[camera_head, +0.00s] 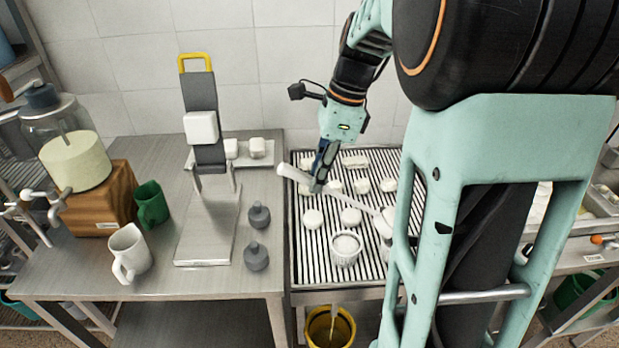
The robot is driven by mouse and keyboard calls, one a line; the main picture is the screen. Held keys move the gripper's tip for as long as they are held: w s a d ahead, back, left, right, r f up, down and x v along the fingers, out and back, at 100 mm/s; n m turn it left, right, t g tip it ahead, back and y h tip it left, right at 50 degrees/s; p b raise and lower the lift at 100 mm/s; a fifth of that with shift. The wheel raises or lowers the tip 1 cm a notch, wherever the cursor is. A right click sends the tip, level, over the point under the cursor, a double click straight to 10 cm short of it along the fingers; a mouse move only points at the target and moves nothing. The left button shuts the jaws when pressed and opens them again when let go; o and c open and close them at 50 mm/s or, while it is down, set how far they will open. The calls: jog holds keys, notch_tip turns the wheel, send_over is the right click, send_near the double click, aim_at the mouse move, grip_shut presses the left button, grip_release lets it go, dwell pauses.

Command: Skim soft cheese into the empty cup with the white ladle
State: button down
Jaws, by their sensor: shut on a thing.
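My gripper (318,182) is shut on the handle of the white ladle (350,202), above the left part of the slatted draining rack (298,268). The ladle slants from upper left to lower right. Its far end lies close to my arm at the right, and whether it holds anything is unclear. A white perforated basket (346,249) stands on the rack's front, below the ladle, with white stuff inside. A white mug (129,252) and a green mug (151,204) stand on the left table; I cannot clearly see into them.
Several white cheese pieces (313,219) lie on the rack. A press stand (205,130), two grey weights (257,256) and a glass vessel (75,155) on a wooden block occupy the left table (160,278). A yellow bucket (330,325) stands below. My arm hides the rack's right side.

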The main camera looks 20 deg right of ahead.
jog(key=shift+s+d+r+t+y+p, duration=0.25)
jog(key=shift+d+r+y+p, duration=0.45)
jog(key=shift+d+r, duration=0.45)
jog(key=shift+s+d+r+t+y+p, duration=0.15)
jog(key=shift+s+d+r+y+p, duration=0.15)
jog(key=shift+d+r+y+p, duration=0.6)
jog(key=shift+d+r+b, duration=0.1)
jog(key=shift+d+b, duration=0.2)
jog(key=shift+d, duration=0.05)
